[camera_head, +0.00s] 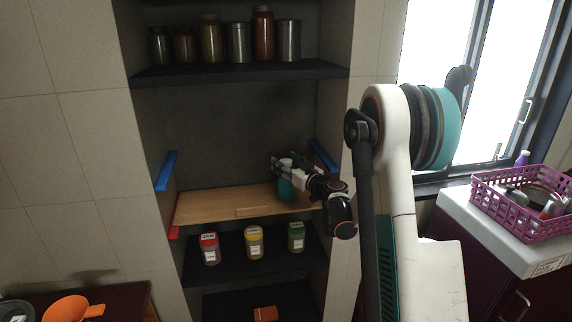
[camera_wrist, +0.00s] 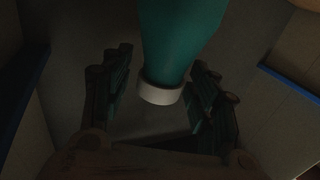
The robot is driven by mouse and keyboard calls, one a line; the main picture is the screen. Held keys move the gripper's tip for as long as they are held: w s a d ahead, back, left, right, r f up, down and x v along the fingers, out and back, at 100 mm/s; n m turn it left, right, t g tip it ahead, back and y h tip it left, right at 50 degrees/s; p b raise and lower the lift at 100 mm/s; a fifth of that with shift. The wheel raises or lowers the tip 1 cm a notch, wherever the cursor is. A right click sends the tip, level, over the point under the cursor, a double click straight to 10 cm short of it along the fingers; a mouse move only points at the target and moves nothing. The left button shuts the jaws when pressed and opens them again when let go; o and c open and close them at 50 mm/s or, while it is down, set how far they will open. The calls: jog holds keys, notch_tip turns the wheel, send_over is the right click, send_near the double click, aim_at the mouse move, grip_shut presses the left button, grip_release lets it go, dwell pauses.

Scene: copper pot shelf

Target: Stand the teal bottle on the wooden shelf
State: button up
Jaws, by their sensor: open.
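The teal bottle (camera_head: 285,188) stands upright at the right end of the wooden shelf (camera_head: 215,206), as far as the head view shows. My gripper (camera_head: 281,165) is at its upper part, reaching in from the right. In the wrist view the bottle (camera_wrist: 180,40) shows teal with a pale band at its near end (camera_wrist: 160,93). My gripper's two fingers (camera_wrist: 160,88) are spread on either side of it, with a visible gap on each side. The bottle's base contact is partly hidden by my wrist in the head view.
Blue brackets (camera_head: 166,171) (camera_head: 323,157) flank the niche above the wooden shelf. A dark shelf above holds several jars and tins (camera_head: 211,40). Jars with red, yellow (camera_head: 253,241) and green lids stand below. The left part of the wooden shelf is clear. A purple basket (camera_head: 520,205) sits at right.

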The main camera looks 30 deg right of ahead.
jog(key=shift+r, duration=0.2)
jog(key=s+d+p, duration=0.1)
jog(key=s, duration=1.1)
jog(key=shift+d, duration=0.15)
jog(key=shift+f, duration=0.1)
